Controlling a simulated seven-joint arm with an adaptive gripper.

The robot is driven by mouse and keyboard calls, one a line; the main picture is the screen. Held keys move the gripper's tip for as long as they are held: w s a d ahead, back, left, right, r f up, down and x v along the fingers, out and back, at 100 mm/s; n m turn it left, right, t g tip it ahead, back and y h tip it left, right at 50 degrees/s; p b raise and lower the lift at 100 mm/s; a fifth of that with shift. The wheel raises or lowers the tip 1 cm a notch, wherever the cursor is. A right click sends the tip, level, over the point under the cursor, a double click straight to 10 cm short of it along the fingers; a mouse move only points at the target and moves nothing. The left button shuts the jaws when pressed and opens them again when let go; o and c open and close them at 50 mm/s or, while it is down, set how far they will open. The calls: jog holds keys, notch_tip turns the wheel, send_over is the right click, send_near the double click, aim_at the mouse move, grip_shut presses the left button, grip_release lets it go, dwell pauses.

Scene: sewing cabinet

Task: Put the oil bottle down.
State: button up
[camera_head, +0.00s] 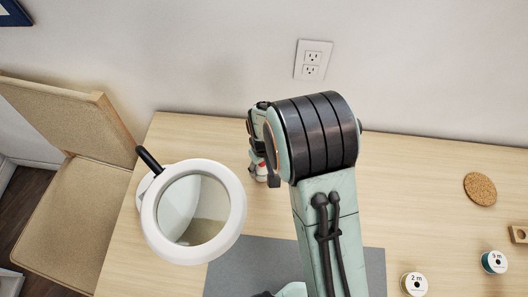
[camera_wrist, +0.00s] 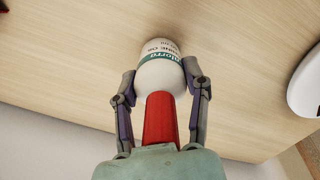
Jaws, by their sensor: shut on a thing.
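My gripper (camera_wrist: 160,70) is shut on the oil bottle (camera_wrist: 161,76). The bottle is white with a green-and-white label and a long red cap. In the wrist view, one finger lies on each side of its body, and the red cap points back toward my palm. The bottle's base faces the wooden table; I cannot tell if it touches. In the head view, my arm hides most of the gripper, and only a small red-and-white bit of the bottle (camera_head: 262,168) shows below it, over the table's back left part.
A white ring magnifier (camera_head: 236,225) with a black handle stands left of the bottle. A grey mat (camera_head: 235,270) lies in front. A cork coaster (camera_head: 480,188), ribbon spools (camera_head: 414,284) and a wooden block (camera_head: 519,233) are at right. The wall is close behind. Bare table (camera_head: 420,190) lies right of my arm.

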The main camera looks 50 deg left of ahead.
jog(key=o, duration=1.2)
jog(key=shift+f, duration=0.15)
jog(key=shift+c, duration=0.2)
notch_tip(320, 180, up, 12)
jog(key=shift+r, duration=0.2)
jog(key=w+d+r+m, duration=0.3)
jog(key=d+r+m, duration=0.1)
jog(key=d, duration=0.6)
jog(key=w+d+r+m, duration=0.3)
jog(key=d+r, duration=0.2)
jog(key=d, duration=0.4)
jog(key=s+d+m, duration=0.4)
jog(key=d, duration=0.3)
jog(key=s+d+m, duration=0.4)
jog(key=s+d, duration=0.1)
jog(key=d, duration=0.3)
jog(key=shift+s+r+m+y, duration=0.15)
jog(key=shift+r+m+y, duration=0.15)
jog(key=shift+y, duration=0.1)
